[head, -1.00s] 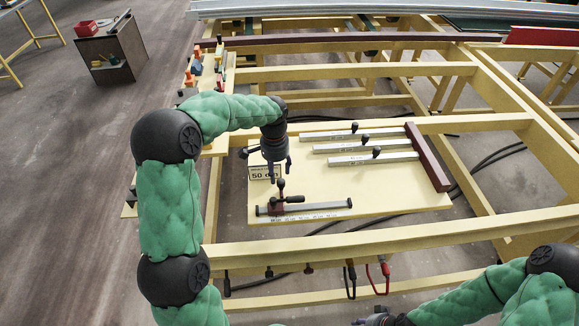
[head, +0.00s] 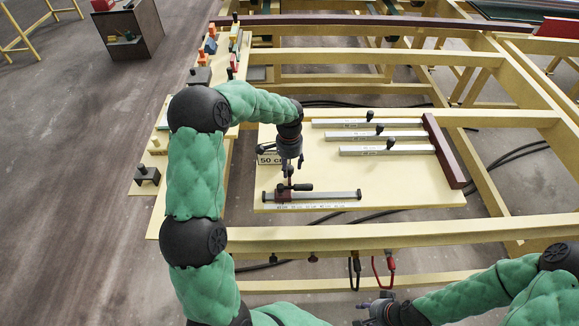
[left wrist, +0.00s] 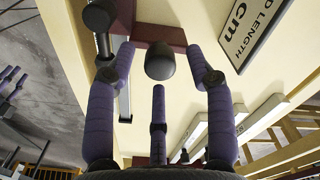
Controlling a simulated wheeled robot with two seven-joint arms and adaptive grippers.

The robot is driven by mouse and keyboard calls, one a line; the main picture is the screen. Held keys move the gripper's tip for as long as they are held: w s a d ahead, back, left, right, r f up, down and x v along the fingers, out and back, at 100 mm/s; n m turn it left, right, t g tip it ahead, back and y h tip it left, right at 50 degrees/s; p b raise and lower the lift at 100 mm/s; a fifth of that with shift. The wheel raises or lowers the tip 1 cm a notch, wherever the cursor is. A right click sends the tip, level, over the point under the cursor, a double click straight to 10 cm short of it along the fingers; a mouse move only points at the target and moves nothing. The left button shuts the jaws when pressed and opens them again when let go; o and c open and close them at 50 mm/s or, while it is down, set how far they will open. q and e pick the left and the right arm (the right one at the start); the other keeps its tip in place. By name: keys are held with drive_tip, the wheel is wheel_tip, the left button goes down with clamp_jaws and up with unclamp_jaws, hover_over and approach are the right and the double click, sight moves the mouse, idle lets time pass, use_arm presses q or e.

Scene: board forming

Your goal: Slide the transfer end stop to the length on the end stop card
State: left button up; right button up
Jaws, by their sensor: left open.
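The transfer end stop (head: 283,195) is a dark red block with a black upright knob and a side handle. It sits near the left end of a grey rail (head: 330,195) with a length scale (head: 310,207) in front, whose marks are too small to read. The end stop card (head: 269,160) reads 50 cm and is partly covered by my gripper. My left gripper (head: 290,166) points down just above the stop, open. In the left wrist view its purple fingers surround a dark knob (left wrist: 160,62) without visibly gripping it. My right gripper (head: 374,312) is partly visible at the bottom edge.
Several grey rails with black knobs (head: 380,137) lie behind, ending at a dark red bar (head: 445,150). Clamps and blocks stand on the left board (head: 165,150). A yellow beam (head: 400,234) crosses in front. The panel right of the rail (head: 410,190) is clear.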

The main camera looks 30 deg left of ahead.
use_arm(q)
drive_tip(key=shift+f, duration=0.4)
clamp_jaws()
drive_tip(key=w+d, duration=0.5)
drive_tip(key=d, duration=0.3)
drive_tip(key=shift+d, duration=0.15)
drive_tip(key=shift+w+r, duration=0.1)
unclamp_jaws()
drive_tip(key=shift+r, duration=0.1)
